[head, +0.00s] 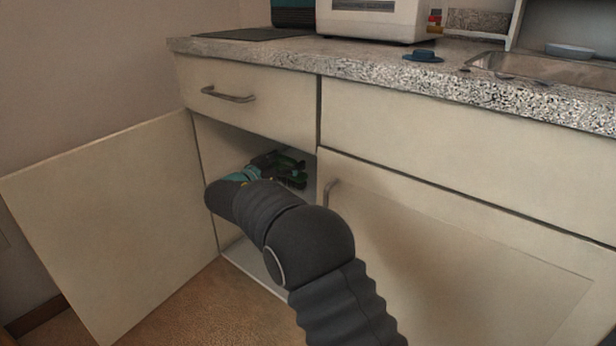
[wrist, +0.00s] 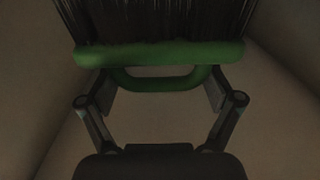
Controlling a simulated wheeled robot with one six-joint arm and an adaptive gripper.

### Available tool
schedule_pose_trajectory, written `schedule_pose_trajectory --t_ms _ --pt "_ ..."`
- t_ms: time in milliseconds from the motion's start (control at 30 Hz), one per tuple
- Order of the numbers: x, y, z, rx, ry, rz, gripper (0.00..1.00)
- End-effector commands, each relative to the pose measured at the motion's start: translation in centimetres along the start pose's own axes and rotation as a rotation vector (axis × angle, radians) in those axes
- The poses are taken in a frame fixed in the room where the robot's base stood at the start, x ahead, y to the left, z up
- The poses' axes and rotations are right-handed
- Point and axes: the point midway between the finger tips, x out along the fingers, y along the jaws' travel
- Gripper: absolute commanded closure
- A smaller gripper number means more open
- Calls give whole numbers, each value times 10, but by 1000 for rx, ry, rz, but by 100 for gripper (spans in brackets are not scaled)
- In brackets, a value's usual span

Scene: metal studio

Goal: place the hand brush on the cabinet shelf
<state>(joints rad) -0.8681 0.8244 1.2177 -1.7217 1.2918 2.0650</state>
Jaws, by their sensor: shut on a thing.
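The hand brush (wrist: 160,55) is green with dark bristles. In the wrist view my gripper (wrist: 161,92) is shut on its green looped handle, with one finger on each side. The bristles point away from the gripper, toward the top of the picture. In the head view my arm reaches into the open cabinet, and my gripper (head: 262,164) is inside the opening under the drawer. Part of the green and dark brush (head: 291,175) shows there, partly hidden by my arm. The cabinet shelf surface is hidden behind my arm, and I cannot tell if the brush touches it.
The cabinet door (head: 110,220) stands open to the left. A closed drawer (head: 245,98) is above the opening, and a closed door (head: 450,260) is to the right. The speckled countertop (head: 360,66) holds a white appliance (head: 372,20) and a blue object (head: 423,56).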

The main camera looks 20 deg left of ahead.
Motion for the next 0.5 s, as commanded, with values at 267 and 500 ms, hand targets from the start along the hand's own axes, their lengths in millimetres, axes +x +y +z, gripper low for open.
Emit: schedule_pose_trajectory --t_ms 267,500 --pt "6 5 45 -4 -1 10 48" --pt "5 4 64 0 0 8 48"
